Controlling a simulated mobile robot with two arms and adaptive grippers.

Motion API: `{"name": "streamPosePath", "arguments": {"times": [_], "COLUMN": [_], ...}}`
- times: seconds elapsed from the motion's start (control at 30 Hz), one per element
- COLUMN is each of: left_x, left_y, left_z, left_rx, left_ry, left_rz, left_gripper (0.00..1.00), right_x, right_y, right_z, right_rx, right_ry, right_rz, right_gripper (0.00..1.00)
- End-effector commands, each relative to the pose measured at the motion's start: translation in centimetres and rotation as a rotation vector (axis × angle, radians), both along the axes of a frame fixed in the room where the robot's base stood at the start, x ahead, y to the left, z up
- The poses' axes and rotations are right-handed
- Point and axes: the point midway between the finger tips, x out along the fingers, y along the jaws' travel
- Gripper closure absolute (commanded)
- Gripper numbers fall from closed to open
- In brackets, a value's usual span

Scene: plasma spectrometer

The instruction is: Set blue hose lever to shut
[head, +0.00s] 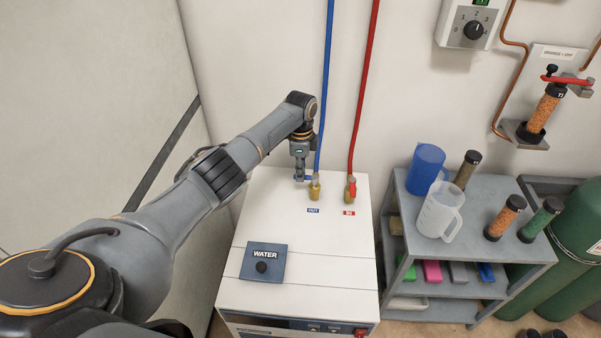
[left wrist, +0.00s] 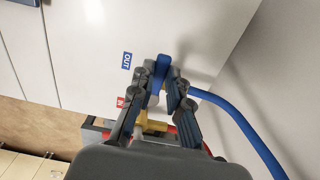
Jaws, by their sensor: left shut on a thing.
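The blue hose (head: 325,80) runs down the wall to a brass valve (head: 315,191) on top of the white cabinet (head: 300,260), by the blue OUT label (head: 313,211). My left gripper (head: 300,178) is at this valve, just left of the hose. In the left wrist view its fingers (left wrist: 160,90) are on both sides of the blue lever (left wrist: 162,68), shut on it. The lever's upper end shows between the fingertips; the fingers hide part of the rest. The blue hose (left wrist: 238,118) curves away at the right there. My right gripper is in neither view.
A red hose (head: 363,85) meets a second brass valve with a red lever (head: 351,187) close to the right. A grey shelf cart (head: 480,250) with jugs and bottles stands right of the cabinet. The cabinet top in front of the valves is mostly clear.

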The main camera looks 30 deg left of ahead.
Motion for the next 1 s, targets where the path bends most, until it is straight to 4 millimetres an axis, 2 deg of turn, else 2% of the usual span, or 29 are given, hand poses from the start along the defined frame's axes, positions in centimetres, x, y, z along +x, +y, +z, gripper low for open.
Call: {"name": "streamPosePath", "arguments": {"times": [0.37,0.4,0.5,0.83,1.0], "left_x": [0.1,0.1,0.1,0.1,0.1], "left_y": [-0.1,-0.1,-0.1,0.0,0.0], "left_z": [0.1,0.1,0.1,0.2,2.2], "left_rx": [-0.001,-0.001,-0.001,0.0,0.001], "left_ry": [-0.004,-0.004,-0.004,-0.002,-0.004], "left_rz": [-0.008,-0.008,-0.007,-0.006,-0.006], "left_gripper": [1.0,0.8,0.61,0.61,0.61], "right_x": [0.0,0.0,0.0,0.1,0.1], "right_y": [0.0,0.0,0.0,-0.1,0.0], "right_z": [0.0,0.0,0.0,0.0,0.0], "right_rx": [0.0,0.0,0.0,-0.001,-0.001], "right_ry": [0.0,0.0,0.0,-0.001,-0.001], "right_rz": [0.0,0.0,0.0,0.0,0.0], "right_gripper": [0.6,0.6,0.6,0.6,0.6]}}
